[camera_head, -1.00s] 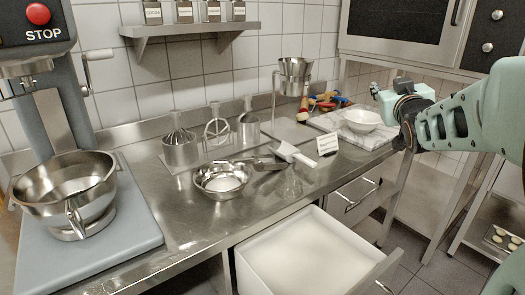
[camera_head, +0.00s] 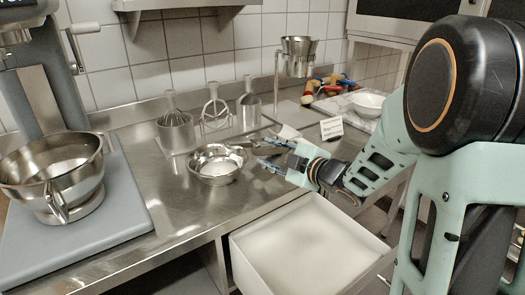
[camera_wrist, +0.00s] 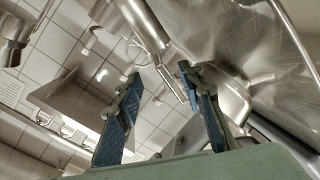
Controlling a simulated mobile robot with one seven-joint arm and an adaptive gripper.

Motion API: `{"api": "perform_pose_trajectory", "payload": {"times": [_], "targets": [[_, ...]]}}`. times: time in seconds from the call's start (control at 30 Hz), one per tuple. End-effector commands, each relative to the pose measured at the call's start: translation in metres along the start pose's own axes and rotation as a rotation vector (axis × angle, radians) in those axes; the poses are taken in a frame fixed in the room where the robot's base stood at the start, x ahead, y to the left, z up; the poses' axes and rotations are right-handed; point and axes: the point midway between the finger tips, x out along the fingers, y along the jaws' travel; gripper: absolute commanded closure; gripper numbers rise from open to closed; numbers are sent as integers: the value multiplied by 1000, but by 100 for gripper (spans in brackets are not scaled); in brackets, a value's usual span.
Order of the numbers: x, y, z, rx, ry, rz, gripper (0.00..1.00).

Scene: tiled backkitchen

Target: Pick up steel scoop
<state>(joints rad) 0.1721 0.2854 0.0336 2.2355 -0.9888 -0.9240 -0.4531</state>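A steel scoop (camera_head: 244,144) lies on the steel counter just right of and behind the round steel bowl (camera_head: 217,174); my fingers partly hide it. My gripper (camera_head: 262,152) is low over the counter, to the right of the bowl, its fingers pointing left at the scoop. In the wrist view, the blue fingers of my gripper (camera_wrist: 160,72) stand apart. A slim steel piece (camera_wrist: 170,80), probably the scoop's handle, shows between them. I cannot tell whether they touch it.
A white-bladed tool (camera_head: 287,131) and a white card (camera_head: 331,128) are behind my gripper. Several steel tools stand along the wall. An open white drawer (camera_head: 246,252) juts out below. A mixer bowl (camera_head: 52,170) stands at left, a white bowl (camera_head: 367,103) at right.

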Motion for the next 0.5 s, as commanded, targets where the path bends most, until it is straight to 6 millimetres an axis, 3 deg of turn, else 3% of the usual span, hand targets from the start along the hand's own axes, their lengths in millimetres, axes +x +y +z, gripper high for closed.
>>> {"api": "perform_pose_trajectory", "payload": {"times": [0.27, 0.5], "targets": [[26, 1, 1, 1, 0, 1, 65], [61, 2, 2, 2, 0, 0, 65]]}}
